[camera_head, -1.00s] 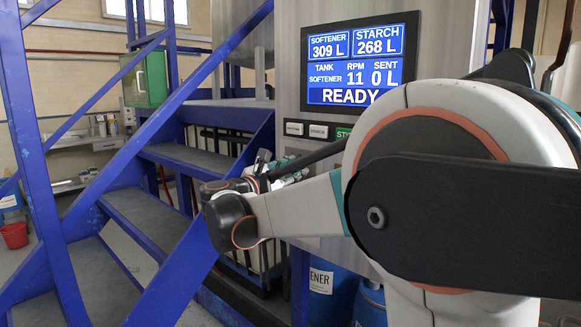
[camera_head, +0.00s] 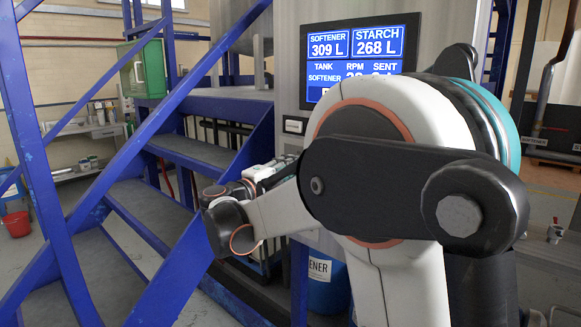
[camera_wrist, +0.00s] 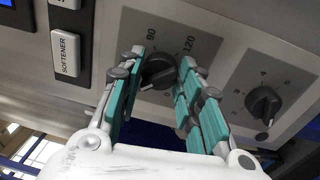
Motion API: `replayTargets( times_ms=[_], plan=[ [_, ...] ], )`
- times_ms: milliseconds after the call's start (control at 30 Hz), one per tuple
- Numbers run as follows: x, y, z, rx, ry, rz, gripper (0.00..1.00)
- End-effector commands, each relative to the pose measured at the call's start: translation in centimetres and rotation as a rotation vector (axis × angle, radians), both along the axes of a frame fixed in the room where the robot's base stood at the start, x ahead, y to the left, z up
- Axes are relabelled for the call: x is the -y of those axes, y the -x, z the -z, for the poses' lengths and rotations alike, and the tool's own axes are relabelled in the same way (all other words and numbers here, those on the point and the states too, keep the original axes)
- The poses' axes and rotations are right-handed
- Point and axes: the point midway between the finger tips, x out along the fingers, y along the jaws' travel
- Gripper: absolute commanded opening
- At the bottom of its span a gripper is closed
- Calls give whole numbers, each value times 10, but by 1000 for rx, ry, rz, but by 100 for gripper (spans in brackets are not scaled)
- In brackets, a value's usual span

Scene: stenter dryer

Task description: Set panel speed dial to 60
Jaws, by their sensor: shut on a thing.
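The black speed dial (camera_wrist: 158,74) sits on a grey scale plate on the panel in the wrist view, with the marks 90 and 120 showing above it. My gripper (camera_wrist: 161,64) has its teal-padded fingers on both sides of this dial and is shut on it. In the head view my gripper (camera_head: 268,172) is at the panel's lower left, mostly behind my arm. The blue screen (camera_head: 354,58) shows an RPM value that seems to start with 2; my arm covers part of it.
A second dial (camera_wrist: 263,102) with a smaller-numbered scale is to the right, close to the right finger. A white SOFTENER button (camera_wrist: 66,53) is to the left. Blue stairs (camera_head: 160,200) stand left of the panel in the head view.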

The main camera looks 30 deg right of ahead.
Motion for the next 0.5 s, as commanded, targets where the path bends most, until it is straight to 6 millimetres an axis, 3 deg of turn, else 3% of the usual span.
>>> replayTargets(
  times_ms=[500],
  plan=[
    [0, 0, 2, 446, -164, 2, 9]
  ],
)
